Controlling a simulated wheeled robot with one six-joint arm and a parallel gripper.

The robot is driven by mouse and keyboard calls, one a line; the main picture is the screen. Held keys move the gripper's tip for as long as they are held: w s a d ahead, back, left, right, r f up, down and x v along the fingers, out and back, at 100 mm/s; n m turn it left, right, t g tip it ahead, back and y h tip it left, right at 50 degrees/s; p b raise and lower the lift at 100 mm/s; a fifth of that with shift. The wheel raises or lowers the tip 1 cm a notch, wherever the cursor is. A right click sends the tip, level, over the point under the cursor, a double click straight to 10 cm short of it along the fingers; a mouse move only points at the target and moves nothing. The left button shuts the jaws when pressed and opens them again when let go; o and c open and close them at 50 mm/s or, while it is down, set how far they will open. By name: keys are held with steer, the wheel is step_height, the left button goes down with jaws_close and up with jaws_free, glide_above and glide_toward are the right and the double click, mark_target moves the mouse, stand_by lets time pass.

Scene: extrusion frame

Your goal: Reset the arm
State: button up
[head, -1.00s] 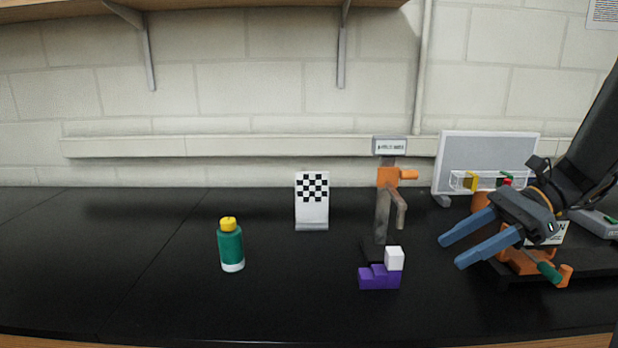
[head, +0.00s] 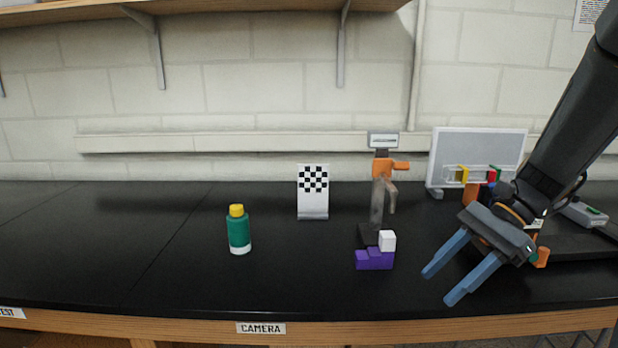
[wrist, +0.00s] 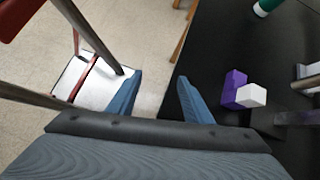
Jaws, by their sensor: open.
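My gripper (head: 447,281) is at the right of the head view, above the front right part of the black bench top. Its two blue fingers are apart, with nothing between them, and point down and to the left. In the wrist view my gripper (wrist: 158,90) is also open and empty, over the bench's edge with floor below. The purple stepped block (head: 374,260) with a white cube (head: 388,241) on it stands left of the fingers, apart from them.
A green bottle with a yellow cap (head: 238,232), a checkerboard stand (head: 313,190) and an orange-and-grey extrusion fixture (head: 380,190) stand on the bench (head: 150,265). A grey panel (head: 470,150) and orange parts lie behind my arm. The front left of the bench is clear.

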steer(key=s+a+f+n+t+h, duration=0.2)
steer(key=s+a+f+n+h, duration=0.4)
steer(key=n, duration=0.9)
step_height(320, 180, down, 3)
steer(key=shift+s+a+f+h, duration=0.15)
steer(key=shift+s+h, duration=0.1)
steer(key=shift+h, duration=0.85)
